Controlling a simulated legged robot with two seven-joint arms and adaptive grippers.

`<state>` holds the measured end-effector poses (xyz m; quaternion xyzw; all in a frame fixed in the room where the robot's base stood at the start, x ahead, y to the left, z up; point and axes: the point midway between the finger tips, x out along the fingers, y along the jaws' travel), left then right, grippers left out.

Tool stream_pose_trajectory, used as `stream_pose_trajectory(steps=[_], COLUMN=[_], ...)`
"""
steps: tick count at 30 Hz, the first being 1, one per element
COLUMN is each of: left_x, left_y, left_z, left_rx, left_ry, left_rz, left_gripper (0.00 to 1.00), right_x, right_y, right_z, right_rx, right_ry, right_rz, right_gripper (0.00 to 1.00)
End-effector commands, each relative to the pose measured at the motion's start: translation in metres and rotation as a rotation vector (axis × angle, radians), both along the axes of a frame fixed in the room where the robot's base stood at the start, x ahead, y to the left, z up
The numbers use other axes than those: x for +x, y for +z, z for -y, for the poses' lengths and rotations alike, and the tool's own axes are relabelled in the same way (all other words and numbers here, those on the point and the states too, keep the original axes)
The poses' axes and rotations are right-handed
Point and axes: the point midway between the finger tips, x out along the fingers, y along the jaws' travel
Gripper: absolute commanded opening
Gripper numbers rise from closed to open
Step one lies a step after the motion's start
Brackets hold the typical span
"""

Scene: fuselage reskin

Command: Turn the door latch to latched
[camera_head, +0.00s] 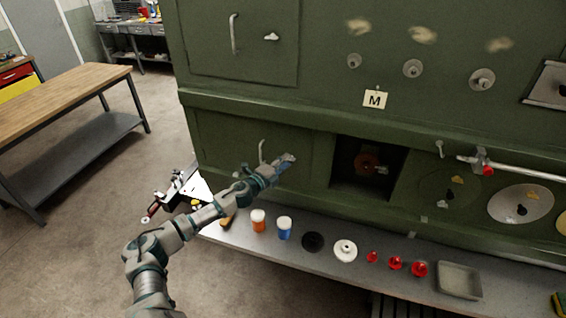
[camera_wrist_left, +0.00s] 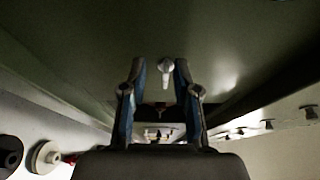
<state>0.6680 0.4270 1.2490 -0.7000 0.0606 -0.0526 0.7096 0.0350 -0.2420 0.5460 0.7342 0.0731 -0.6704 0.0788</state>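The lower door (camera_head: 228,140) is a dark green panel that looks flush in the fuselage side, with a pale upright handle (camera_head: 262,151). My left gripper (camera_head: 287,160) is in front of this door, just right of the handle. In the left wrist view, a small pale latch (camera_wrist_left: 165,72) shows between the tips of my open left gripper (camera_wrist_left: 160,66), with gaps visible on both sides. In the head view the gripper covers most of the latch, so its angle is hard to read there. My right gripper is in neither view.
An upper door with its own handle (camera_head: 234,33) and latch (camera_head: 271,36) is above. An open dark recess (camera_head: 345,175) is right of the lower door. A grey shelf (camera_head: 300,262) below holds orange and blue jars, discs, red knobs and a tray (camera_head: 459,281).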

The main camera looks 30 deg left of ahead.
Motion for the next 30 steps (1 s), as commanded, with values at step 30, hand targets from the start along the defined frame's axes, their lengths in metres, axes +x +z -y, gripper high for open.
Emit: stream_pose_trajectory(steps=[30], left_x=[-0.100], left_y=[-0.002], left_z=[-0.017], left_rx=[-0.001], left_ry=[0.001], left_rz=[-0.003], left_gripper=[0.30], right_x=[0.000], right_y=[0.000], right_z=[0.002], right_rx=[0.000], right_ry=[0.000], right_rz=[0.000], right_gripper=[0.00])
